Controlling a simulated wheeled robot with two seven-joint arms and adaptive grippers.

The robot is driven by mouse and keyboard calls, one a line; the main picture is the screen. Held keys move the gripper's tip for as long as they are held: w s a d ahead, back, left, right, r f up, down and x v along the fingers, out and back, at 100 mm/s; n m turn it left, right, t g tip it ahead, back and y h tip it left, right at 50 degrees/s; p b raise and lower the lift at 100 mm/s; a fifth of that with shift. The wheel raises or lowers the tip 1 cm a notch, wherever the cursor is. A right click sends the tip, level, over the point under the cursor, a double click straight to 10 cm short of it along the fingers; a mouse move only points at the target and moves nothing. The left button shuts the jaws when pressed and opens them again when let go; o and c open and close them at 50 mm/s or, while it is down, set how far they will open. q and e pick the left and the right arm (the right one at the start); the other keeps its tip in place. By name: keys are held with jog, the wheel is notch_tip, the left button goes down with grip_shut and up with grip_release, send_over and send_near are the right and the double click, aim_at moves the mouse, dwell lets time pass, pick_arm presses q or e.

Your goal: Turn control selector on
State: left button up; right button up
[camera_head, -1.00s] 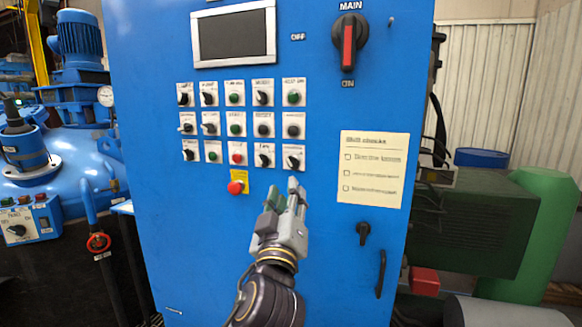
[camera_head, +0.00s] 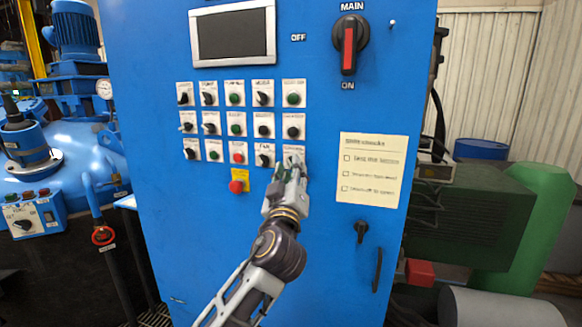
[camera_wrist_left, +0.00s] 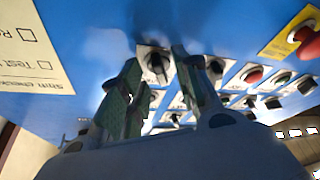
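The blue cabinet carries a grid of knobs and buttons. The bottom-right selector of the grid is mostly hidden by my left gripper (camera_head: 291,165) in the head view; its white label plate (camera_head: 293,149) shows above, too blurred to read surely. In the left wrist view this black selector knob (camera_wrist_left: 156,66) sits between the fingertips of my left gripper (camera_wrist_left: 155,60). The fingers are apart, one on each side of the knob; I cannot tell whether they touch it. My right gripper is not in view.
A red emergency button (camera_head: 237,187) is left of the gripper. A neighbouring black selector (camera_head: 264,160) is close by. The MAIN switch (camera_head: 349,45) is above right, a paper checklist (camera_head: 373,170) to the right. The lower cabinet face is mostly clear.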

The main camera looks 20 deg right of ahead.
pick_arm(q)
jog(key=shift+w+d+r, duration=0.15)
jog(key=shift+w, duration=0.15)
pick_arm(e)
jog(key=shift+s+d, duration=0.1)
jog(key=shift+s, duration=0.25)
pick_arm(q)
jog(key=shift+c, duration=0.2)
grip_shut()
